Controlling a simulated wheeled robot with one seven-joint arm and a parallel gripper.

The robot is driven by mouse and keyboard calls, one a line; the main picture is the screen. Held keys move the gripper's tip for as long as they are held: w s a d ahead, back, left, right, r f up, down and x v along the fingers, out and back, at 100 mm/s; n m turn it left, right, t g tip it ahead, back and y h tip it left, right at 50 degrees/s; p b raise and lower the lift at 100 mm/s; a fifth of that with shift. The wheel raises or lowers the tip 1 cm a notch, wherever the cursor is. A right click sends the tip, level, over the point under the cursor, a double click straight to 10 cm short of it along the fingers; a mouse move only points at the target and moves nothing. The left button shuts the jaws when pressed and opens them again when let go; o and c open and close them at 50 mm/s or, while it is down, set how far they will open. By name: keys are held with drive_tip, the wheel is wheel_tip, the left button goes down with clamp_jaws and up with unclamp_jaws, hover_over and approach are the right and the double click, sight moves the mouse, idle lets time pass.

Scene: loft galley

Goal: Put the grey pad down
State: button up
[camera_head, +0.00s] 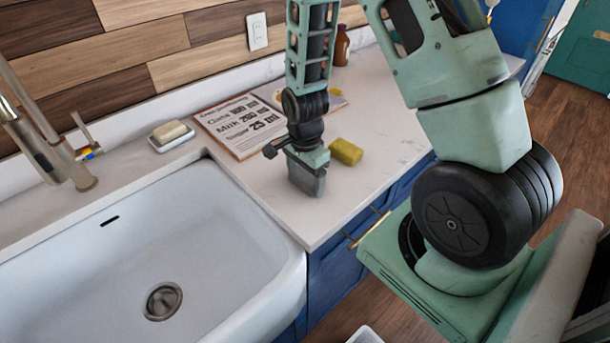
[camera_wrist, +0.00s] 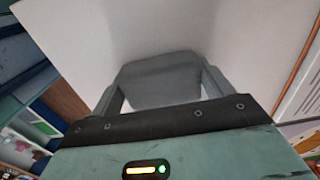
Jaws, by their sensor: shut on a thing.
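My gripper (camera_head: 307,160) points down over the white counter (camera_head: 262,187), just right of the sink. It is shut on the grey pad (camera_head: 306,181), which hangs below the jaws, close to the counter top. I cannot tell whether the pad touches the counter. In the wrist view the grey pad (camera_wrist: 160,80) sits between the two fingers, with the pale counter behind it. The gripper hides part of the pad.
A yellow sponge (camera_head: 346,151) lies just right of the gripper. A printed board (camera_head: 238,127) lies behind it. A soap dish (camera_head: 160,143) stands to the left. The sink (camera_head: 215,205) opens at the left front. A brown bottle (camera_head: 342,50) stands at the back.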

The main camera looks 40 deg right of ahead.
sight(305, 175)
drive_tip(key=shift+s+f+b, duration=0.2)
drive_tip(key=shift+f+b, duration=0.2)
drive_tip(key=shift+f, duration=0.2)
drive_tip(key=o, duration=1)
drive_tip(key=shift+s+f, duration=0.1)
drive_tip(key=shift+w+r, duration=0.2)
drive_tip(key=shift+r, duration=0.65)
wheel_tip(305, 175, up, 11)
drive_tip(key=s+a+r+n, duration=0.2)
drive_tip(key=s+a+n, duration=0.4)
drive_tip(key=a+n, duration=0.1)
drive_tip(key=s+a+r+n, duration=0.3)
drive_tip(key=s+a+n, duration=0.2)
drive_tip(key=a+n, duration=0.3)
drive_tip(key=s+a+r+n, duration=0.2)
drive_tip(key=s+a+n, duration=0.4)
drive_tip(key=n, duration=0.4)
drive_tip(key=shift+s+a+r+y, duration=0.25)
drive_tip(key=shift+s+a+y, duration=0.05)
drive_tip(key=shift+a, duration=0.35)
